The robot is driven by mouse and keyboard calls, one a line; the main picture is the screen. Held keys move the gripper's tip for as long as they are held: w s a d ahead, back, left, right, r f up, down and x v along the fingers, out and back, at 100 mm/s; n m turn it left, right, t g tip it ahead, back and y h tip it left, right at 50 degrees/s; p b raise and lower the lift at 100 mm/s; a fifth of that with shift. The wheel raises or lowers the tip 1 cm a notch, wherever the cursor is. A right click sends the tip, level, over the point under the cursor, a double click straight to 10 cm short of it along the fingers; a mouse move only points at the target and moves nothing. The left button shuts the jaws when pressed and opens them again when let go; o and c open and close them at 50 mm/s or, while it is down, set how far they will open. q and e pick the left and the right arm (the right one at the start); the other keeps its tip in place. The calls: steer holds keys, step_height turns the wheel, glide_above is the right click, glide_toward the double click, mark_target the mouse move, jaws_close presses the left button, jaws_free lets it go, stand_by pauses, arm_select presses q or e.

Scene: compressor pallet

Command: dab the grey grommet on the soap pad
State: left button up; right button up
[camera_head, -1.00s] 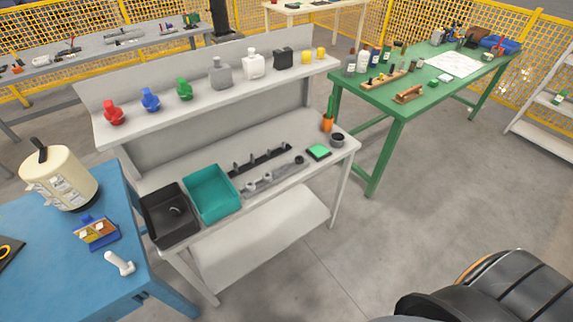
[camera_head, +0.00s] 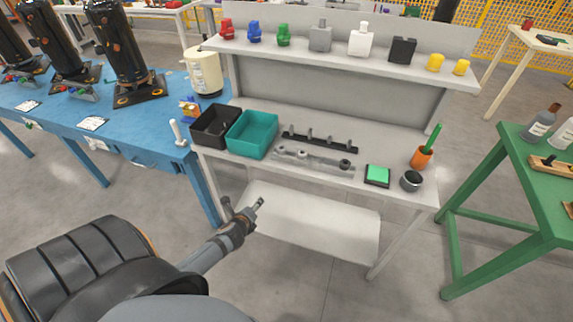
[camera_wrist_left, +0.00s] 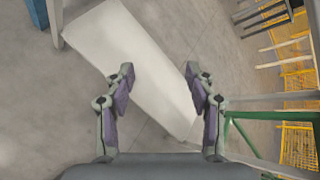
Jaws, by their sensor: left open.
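The soap pad (camera_head: 377,174) is a bright green square in a shallow black tray near the front edge of the white bench. A grey rail (camera_head: 322,163) lies left of it with several small round grey parts along it. I cannot tell which of these is the grey grommet. My left gripper (camera_head: 258,203) is open and empty, in front of the bench and below its worktop. In the left wrist view its two fingers (camera_wrist_left: 158,88) are spread apart, with the white lower shelf (camera_wrist_left: 130,55) beyond. My right gripper is not in view.
A black bin (camera_head: 212,128) and a teal bin (camera_head: 250,137) stand at the bench's left end. A black pegged rack (camera_head: 320,143) lies behind the grey rail. A dark round cup (camera_head: 411,181) and an orange pot (camera_head: 421,158) stand at the right. Open floor lies before the bench.

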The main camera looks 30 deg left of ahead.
arm_select(q)
steer(key=w+d+r+m+t+b, duration=0.1)
steer(key=w+r+m+t, duration=0.1)
steer(key=w+r+m, duration=0.4)
steer(key=m+t+b, duration=0.2)
steer(key=m+t, duration=0.2)
steer(key=m, duration=0.1)
glide_toward(282, 146)
steer(key=shift+g, duration=0.3)
steer(key=x, duration=0.4)
steer(key=shift+d+f+p, duration=0.2)
steer(key=shift+f+p, duration=0.1)
steer(key=shift+w+a+r, duration=0.1)
steer(key=shift+w, duration=0.1)
steer(key=x, duration=0.4)
steer(key=shift+r, duration=0.35)
steer(key=shift+w+a+f, duration=0.1)
steer(key=shift+w+a, duration=0.05)
steer(key=shift+w, duration=0.3)
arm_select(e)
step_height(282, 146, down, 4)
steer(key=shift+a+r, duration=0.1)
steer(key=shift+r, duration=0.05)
arm_select(q)
steer(key=shift+s, duration=0.1)
steer(key=shift+c, duration=0.4)
steer(key=c, duration=0.9)
